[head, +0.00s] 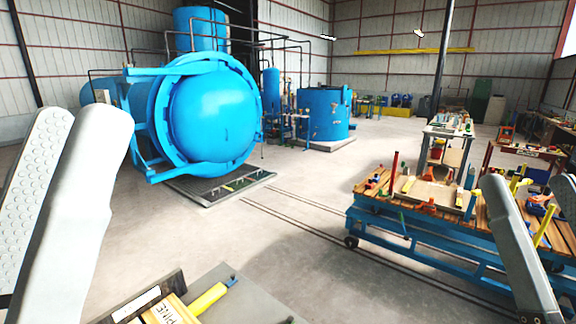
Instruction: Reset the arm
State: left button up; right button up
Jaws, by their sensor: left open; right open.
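My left gripper (80,122) is at the left edge, with two pale grey fingers pointing up. One finger's dimpled pad shows, and a gap at the tips shows it open and empty. My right gripper (527,187) is at the right edge, its pale fingers well apart, open and empty. In the picture it overlaps the wooden-decked blue cart (385,222); I cannot tell the distance between them. The large blue autoclave (212,115) stands at left centre with its round door closed. Both wrists are cut off by the frame.
A grey surface (245,300) with a yellow-handled tool (208,298) and a wooden block marked "PINE" (170,310) is at the bottom. Tools and blocks crowd the cart. A blue tank (323,115) stands behind. Floor with rails (290,215) lies clear between autoclave and cart.

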pick_arm(q)
jog(key=w+a+r+n+t+y+p, duration=0.1)
jog(key=w+a+n+y+p, duration=0.15)
jog(key=a+y, duration=0.7)
notch_tip(320, 180, up, 26)
jog(key=d+y+p, duration=0.1)
jog(key=d+p, duration=0.1)
jog(key=p, duration=2.4)
jog(key=shift+s+n, duration=0.25)
jog(key=shift+n, duration=0.1)
pick_arm(e)
jog(key=s+a+r+y, duration=0.1)
jog(key=r, duration=1.5)
jog(key=s+a+r+n+t+y, duration=0.1)
jog(key=s+r, duration=0.1)
jog(key=r, duration=1.4)
jog(key=shift+s+a+r, duration=0.2)
jog(key=shift+r, duration=0.15)
